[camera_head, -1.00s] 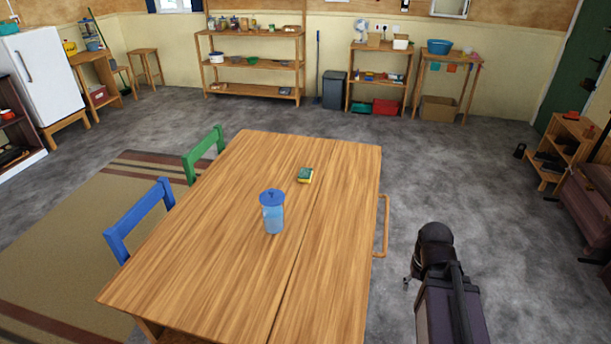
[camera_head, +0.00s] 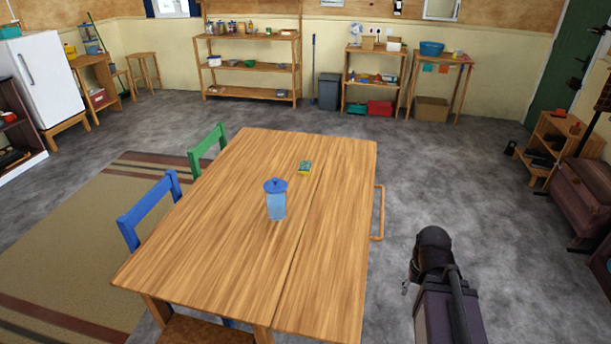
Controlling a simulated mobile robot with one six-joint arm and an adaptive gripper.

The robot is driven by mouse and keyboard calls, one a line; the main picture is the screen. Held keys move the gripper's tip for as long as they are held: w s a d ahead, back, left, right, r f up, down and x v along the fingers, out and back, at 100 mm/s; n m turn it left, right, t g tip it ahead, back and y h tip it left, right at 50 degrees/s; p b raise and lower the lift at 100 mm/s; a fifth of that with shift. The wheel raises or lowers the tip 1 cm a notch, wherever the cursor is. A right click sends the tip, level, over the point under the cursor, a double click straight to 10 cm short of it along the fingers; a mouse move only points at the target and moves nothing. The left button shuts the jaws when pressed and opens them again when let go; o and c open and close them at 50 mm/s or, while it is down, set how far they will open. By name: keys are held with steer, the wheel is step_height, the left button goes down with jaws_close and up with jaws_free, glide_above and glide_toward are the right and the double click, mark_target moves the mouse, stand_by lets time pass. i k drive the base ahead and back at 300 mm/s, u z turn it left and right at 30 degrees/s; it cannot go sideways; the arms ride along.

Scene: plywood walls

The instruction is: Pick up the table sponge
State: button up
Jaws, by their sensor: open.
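The table sponge (camera_head: 305,168), small with a green top and some yellow, lies on the far half of the wooden table (camera_head: 230,250). A blue lidded jar (camera_head: 276,201) stands upright on the table, nearer to me and left of the sponge. My gripper (camera_head: 405,287) shows only as a small tip at the left of my dark arm, to the right of the table. It is apart from the sponge and holds nothing that I can see. Most of the gripper is hidden behind my arm.
A blue chair (camera_head: 150,208) and a green chair (camera_head: 207,147) stand at the table's left side. A wooden rail or chair part (camera_head: 379,212) sticks out at its right edge. Grey floor right of the table is clear. Shelves (camera_head: 250,92) line the back wall.

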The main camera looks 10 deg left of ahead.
mark_target(304, 167)
steer(key=k, duration=0.35)
steer(key=z, duration=0.5)
steer(key=i, duration=1.95)
steer(key=u, duration=0.2)
steer(key=i, duration=0.75)
steer(key=u, duration=0.5)
steer(key=i, duration=0.5)
steer(key=u, duration=0.3)
